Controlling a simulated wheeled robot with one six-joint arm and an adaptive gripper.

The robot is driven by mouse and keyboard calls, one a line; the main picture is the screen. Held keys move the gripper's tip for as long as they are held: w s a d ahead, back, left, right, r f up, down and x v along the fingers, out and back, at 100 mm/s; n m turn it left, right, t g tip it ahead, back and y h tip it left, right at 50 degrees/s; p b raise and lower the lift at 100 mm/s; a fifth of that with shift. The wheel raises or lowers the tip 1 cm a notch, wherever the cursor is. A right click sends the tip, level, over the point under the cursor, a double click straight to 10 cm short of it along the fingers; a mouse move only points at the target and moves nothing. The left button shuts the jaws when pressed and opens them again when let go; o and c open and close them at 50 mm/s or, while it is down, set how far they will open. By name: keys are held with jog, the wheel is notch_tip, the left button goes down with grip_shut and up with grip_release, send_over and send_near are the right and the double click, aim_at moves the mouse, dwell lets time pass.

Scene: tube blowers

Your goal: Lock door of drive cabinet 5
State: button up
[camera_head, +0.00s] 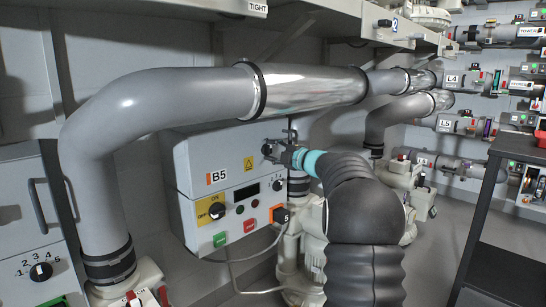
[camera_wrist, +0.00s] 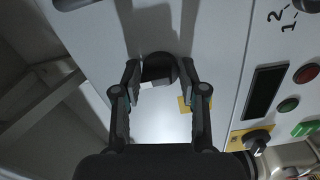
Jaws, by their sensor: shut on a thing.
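Drive cabinet 5 (camera_head: 200,158) is the light grey box marked B5 under the large pipe in the head view. Its door front (camera_wrist: 160,128) fills the middle of the wrist view and looks closed. A black round lock knob (camera_wrist: 158,66) is on the door, near its upper right in the head view. My gripper (camera_head: 268,150) is at that upper right part. In the wrist view my gripper (camera_wrist: 160,78) has its two fingers on either side of the knob, shut on it. The knob's turn angle is hard to tell, and in the head view my gripper hides it.
A thick grey pipe (camera_head: 160,100) with a shiny metal section (camera_head: 310,88) runs just above the cabinet. A black rack (camera_head: 490,210) stands at the right. Some grey floor is free between.

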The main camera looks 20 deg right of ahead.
jog(key=shift+a+r+n+b, duration=0.1)
jog(key=shift+r+n+b, duration=0.4)
jog(key=shift+n, duration=0.6)
jog(key=shift+r, duration=0.15)
jog(key=o, duration=1)
jog(key=shift+s, duration=0.1)
jog(key=shift+c, duration=0.2)
jog(key=shift+f, duration=0.35)
jog(key=v, duration=1.2)
